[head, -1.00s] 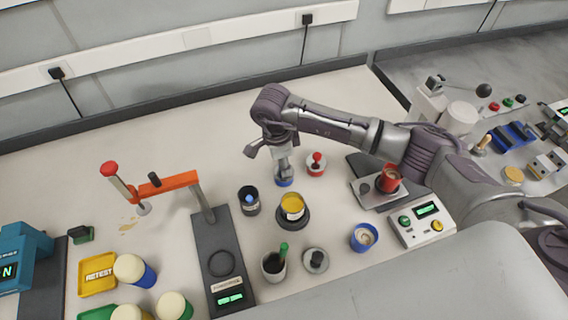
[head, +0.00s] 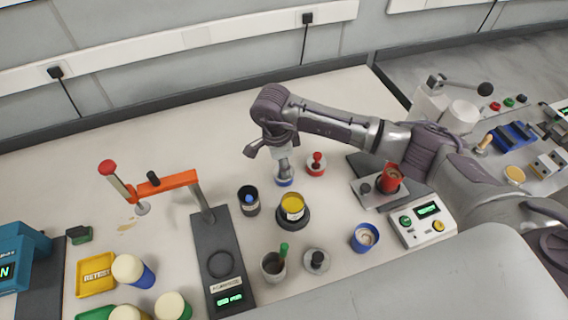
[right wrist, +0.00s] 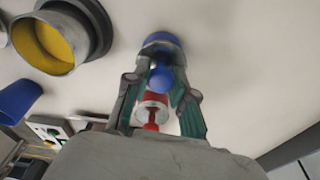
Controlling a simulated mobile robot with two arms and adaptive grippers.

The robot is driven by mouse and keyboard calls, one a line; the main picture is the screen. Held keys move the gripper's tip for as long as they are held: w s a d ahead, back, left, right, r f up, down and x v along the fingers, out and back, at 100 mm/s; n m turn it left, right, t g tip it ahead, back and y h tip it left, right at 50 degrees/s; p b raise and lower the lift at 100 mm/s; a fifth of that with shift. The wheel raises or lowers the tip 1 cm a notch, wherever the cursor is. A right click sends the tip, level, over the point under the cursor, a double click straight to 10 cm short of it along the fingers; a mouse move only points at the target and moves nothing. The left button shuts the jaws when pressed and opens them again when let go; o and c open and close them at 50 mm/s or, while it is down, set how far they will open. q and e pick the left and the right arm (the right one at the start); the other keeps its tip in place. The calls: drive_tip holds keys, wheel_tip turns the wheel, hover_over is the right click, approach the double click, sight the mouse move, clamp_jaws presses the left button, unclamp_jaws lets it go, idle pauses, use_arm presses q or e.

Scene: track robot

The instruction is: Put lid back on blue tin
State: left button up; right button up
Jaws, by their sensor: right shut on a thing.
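The open blue tin (head: 365,237) stands upright on the bench, right of centre, with pale contents visible. Part of it also shows at the left edge of the right wrist view (right wrist: 17,102). The blue lid (head: 284,183) is farther back and left of the tin; its round blue knob (right wrist: 162,76) shows in the right wrist view. My right gripper (head: 283,170) is over the lid, shut on its knob. I cannot tell whether the lid is clear of the bench. My left gripper is not in view.
A red lid (head: 316,163) lies close beside the blue one. A yellow-filled tin (head: 292,205) on a dark round base, a dark cup (head: 249,203), a grey lid (head: 316,261) and a control box (head: 423,222) surround the blue tin. The back of the bench is clear.

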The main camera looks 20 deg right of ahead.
idle(0.7)
idle(0.3)
drive_tip(key=o, duration=1)
drive_tip(key=shift+o, duration=0.2)
drive_tip(key=o, duration=0.5)
drive_tip(key=shift+c, duration=0.2)
drive_tip(key=shift+r, duration=0.1)
drive_tip(key=shift+r+p, duration=1.55)
drive_tip(key=shift+r, duration=1.9)
